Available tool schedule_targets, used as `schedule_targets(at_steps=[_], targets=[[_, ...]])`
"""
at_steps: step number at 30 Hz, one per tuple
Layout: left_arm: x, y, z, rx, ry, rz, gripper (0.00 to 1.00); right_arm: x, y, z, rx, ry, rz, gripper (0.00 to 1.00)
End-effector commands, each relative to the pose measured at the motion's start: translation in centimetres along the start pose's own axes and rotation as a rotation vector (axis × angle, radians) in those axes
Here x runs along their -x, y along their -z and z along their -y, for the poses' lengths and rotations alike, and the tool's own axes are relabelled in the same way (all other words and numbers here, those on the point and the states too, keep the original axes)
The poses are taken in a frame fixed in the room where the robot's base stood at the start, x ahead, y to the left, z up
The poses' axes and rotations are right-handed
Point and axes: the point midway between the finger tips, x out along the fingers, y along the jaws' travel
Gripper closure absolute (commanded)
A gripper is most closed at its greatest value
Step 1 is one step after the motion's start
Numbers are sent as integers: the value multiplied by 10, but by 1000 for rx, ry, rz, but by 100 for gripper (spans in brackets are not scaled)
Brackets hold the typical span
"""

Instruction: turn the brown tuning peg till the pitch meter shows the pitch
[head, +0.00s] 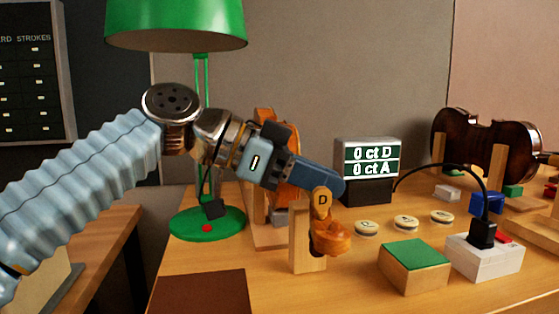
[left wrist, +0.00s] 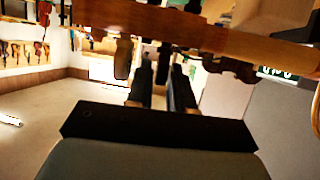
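My left gripper (head: 335,183) reaches in from the left, just above a violin scroll (head: 330,238) held by a wooden stand. It also shows in the left wrist view (left wrist: 163,82), its two dark fingers apart with a gap between them. The violin neck (left wrist: 190,38) crosses beyond the fingertips. A brown peg (left wrist: 123,60) hangs left of the fingers. I cannot tell whether another peg lies between them. The pitch meter (head: 367,158) reads "0 ct D" and "0 ct A". My right gripper is not in view.
A green lamp (head: 207,224) stands at the left of the bench. Several lettered discs (head: 405,222) lie right of the scroll. A green-topped block (head: 413,254) and a white box with a plug (head: 486,258) stand in front. Another violin (head: 480,142) rests at the back right.

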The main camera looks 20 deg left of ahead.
Motion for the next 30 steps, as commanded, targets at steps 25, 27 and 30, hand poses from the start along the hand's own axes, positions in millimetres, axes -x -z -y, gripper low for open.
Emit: schedule_targets(at_steps=[25,27,30], targets=[[120,0,0,-1,0,-1,78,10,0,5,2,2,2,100],[120,0,0,-1,0,-1,78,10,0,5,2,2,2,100],[120,0,0,-1,0,-1,78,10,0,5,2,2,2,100]])
